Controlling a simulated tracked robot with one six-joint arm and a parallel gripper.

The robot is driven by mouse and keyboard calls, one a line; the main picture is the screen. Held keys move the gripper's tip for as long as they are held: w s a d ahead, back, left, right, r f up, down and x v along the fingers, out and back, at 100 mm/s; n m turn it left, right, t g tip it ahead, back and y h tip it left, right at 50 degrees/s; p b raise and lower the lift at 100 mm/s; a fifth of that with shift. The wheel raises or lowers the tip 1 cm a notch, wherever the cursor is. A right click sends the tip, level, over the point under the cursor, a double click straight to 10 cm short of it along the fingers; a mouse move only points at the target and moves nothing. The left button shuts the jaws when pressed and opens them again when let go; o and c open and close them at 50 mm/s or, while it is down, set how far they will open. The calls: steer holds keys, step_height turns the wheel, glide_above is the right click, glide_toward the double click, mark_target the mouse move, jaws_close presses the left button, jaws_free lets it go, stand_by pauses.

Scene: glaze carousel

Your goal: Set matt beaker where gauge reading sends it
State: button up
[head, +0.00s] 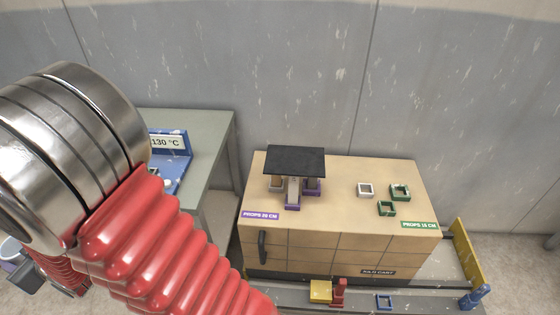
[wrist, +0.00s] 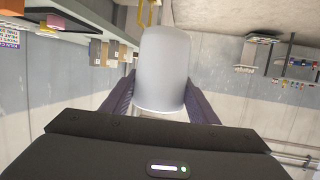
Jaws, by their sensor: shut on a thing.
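The matt beaker (wrist: 162,65) is a plain pale grey, smooth-sided vessel in the wrist view. My gripper (wrist: 160,100) is shut on it, with one dark finger on each side. Its contents are hidden. In the head view, the gauge (head: 167,142) is a blue stand with a white plate reading 130 °C, on the grey-green table. My arm hides its left part. The kiln cart (head: 340,238) has a purple label "PROPS 20 CM" at left, by purple props under a dark shelf (head: 296,160), and a green label "PROPS 15 CM" at right, by green square props (head: 400,192).
A pale square ring (head: 365,190) stands on the cart top, whose middle front is clear. A lower track (head: 420,297) in front carries a yellow block (head: 320,291), a red piece and a blue square ring (head: 384,302). The grey-green table (head: 205,130) stands left of the cart.

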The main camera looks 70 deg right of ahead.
steer(key=s+d+r+m+g+h, duration=0.1)
steer(key=s+d+m+g+h, duration=0.2)
steer(key=d, duration=1)
steer(key=s+d+r+m+g+h, duration=0.1)
steer(key=s+d+m+h, duration=0.35)
steer(key=d, duration=0.85)
steer(key=s+d+r+m+g+h, duration=0.1)
steer(key=s+d+m+h, duration=0.25)
steer(key=d, duration=1.05)
steer(key=s+d+m+g+h, duration=0.1)
steer(key=s+d+m+g, duration=0.2)
steer(key=s+d, duration=0.4)
steer(key=s+d+m+g+h, duration=0.1)
steer(key=s+d+m+g, duration=0.2)
steer(key=s, duration=1.1)
steer(key=s+d+m+g+h, duration=0.1)
steer(key=s+d+m+g, duration=0.2)
steer(key=s+d+g, duration=0.3)
steer(key=s+d, duration=0.4)
steer(key=d, duration=0.1)
steer(key=shift+s+d, duration=0.15)
steer(key=shift+d, duration=0.15)
steer(key=shift+f, duration=0.1)
steer(key=shift+f, duration=2.95)
